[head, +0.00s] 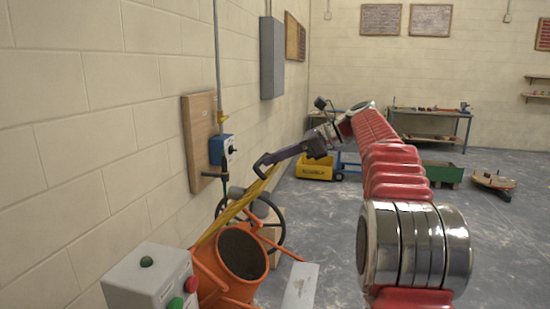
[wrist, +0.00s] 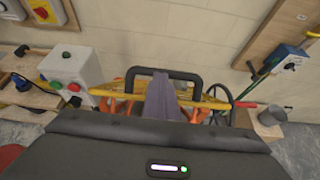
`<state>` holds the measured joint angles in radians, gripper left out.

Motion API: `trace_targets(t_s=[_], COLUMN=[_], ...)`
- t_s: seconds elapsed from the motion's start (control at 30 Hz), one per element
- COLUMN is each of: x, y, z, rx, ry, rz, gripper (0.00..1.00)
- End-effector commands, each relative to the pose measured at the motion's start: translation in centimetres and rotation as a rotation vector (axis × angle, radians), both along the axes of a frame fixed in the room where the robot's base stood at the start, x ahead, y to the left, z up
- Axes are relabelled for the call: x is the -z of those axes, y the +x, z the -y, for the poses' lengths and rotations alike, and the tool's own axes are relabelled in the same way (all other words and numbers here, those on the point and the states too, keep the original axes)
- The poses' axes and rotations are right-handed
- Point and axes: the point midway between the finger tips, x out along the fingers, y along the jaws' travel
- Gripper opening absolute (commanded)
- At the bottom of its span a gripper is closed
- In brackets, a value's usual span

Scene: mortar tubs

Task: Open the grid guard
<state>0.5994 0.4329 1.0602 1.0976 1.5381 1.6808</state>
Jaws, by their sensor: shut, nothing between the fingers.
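The orange mixer (head: 205,284) stands by the left wall, its round drum mouth uncovered towards me. The yellow grid guard (head: 232,213) is tilted steeply up, seen nearly edge-on, its upper end above the drum. In the wrist view its yellow bar (wrist: 105,92) runs across behind my fingers. A black U-shaped handle (head: 259,164) is at the guard's upper end; it also shows in the wrist view (wrist: 150,71). My gripper (head: 279,157) is shut and empty at the handle, its fingers (wrist: 163,82) overlapping the handle loop. I cannot tell whether they touch it.
A grey control box (head: 150,275) with green and red buttons stands left of the mixer. A blue switch box (head: 222,149) on a wooden board is on the wall close behind the guard. A dark handwheel (head: 278,222) is beside the drum. The floor to the right is mostly open.

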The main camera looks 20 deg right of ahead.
Motion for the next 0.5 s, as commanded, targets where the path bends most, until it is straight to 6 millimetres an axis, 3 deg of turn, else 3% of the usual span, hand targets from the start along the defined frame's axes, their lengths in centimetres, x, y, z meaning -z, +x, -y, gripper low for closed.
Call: trace_targets(t_s=[0.23, 0.5], x=[0.7, -2.1], y=[-1.5, -4.0], z=[2.3, 5.6], rx=[-0.003, -0.004], ry=[0.001, -0.002], rz=[0.000, 0.005], gripper=[0.00, 0.00])
